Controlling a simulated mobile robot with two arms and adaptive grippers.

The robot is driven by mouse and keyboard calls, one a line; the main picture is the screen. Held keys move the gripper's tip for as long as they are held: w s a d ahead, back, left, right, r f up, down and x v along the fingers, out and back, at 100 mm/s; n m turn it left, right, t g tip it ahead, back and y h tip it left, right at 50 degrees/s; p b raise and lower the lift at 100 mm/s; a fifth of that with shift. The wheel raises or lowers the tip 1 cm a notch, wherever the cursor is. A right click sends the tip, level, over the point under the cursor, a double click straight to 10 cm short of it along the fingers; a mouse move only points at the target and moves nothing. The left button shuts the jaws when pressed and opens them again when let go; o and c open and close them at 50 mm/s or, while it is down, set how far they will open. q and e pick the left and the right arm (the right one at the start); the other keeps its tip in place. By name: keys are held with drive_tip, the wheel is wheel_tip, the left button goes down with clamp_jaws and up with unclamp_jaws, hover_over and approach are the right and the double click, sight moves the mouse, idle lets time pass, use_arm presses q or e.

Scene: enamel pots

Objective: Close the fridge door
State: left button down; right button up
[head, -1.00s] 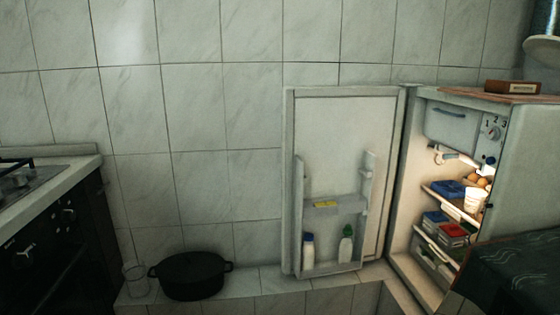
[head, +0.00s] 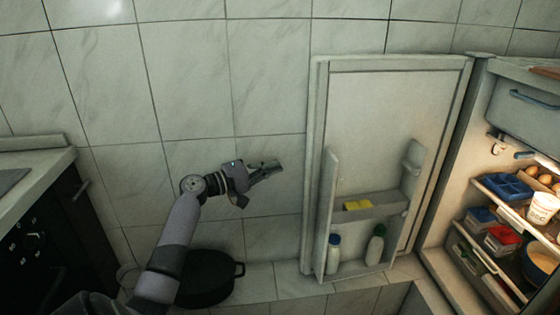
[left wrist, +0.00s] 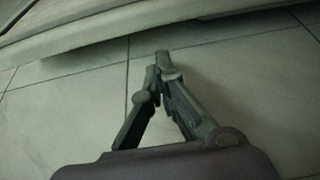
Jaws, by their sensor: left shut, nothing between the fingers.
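The fridge door (head: 375,130) stands wide open in the head view, its inner side with shelves facing me. The lit fridge body (head: 490,235) is to its right, joined at the hinge side. My left gripper (head: 275,167) is shut and empty, left of the door's free edge and apart from it, in front of the tiled wall. In the left wrist view the closed fingertips (left wrist: 161,58) point toward a pale edge (left wrist: 150,22) across the top, likely the door's edge. My right gripper is not in view.
A dark stove (head: 40,225) is at the left. Bottles (head: 375,245) and a yellow item (head: 357,205) sit in the door shelves. Food fills the fridge shelves.

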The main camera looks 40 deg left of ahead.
use_arm(q)
drive_tip(key=x, duration=0.8)
drive_tip(key=shift+w+d+b, duration=0.2)
drive_tip(key=shift+b, duration=0.1)
drive_tip(key=shift+d, duration=0.1)
